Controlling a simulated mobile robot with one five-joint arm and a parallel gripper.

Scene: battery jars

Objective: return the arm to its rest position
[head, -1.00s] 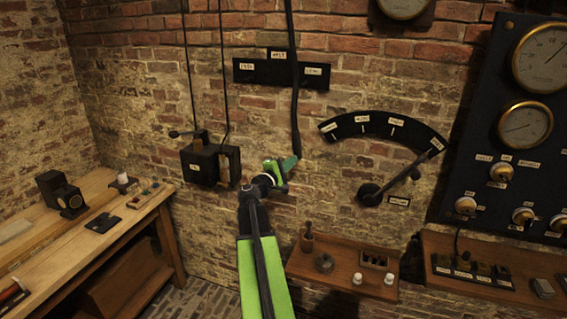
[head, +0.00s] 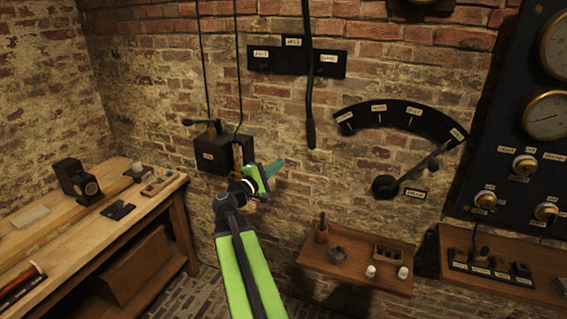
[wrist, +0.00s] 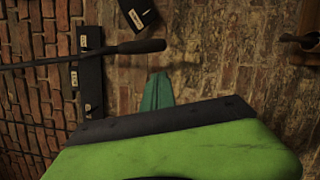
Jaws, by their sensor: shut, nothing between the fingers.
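My gripper (head: 275,168) is at the end of my green and black arm, in the middle of the head view. Its teal fingers are together and hold nothing. They point to the right, in front of the brick wall (head: 270,110), just right of the black wall box (head: 213,152). In the wrist view the teal fingers (wrist: 156,92) show beyond the green and black gripper body, with bare brick behind them. The arm is still stretched forward from the bottom of the head view.
A long black lever (head: 309,95) hangs above and right of my gripper. A dial lever (head: 420,168) is further right. A small wooden shelf (head: 345,278) with jars is below right. A workbench (head: 150,205) stands at left, and a gauge panel (head: 510,130) at far right.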

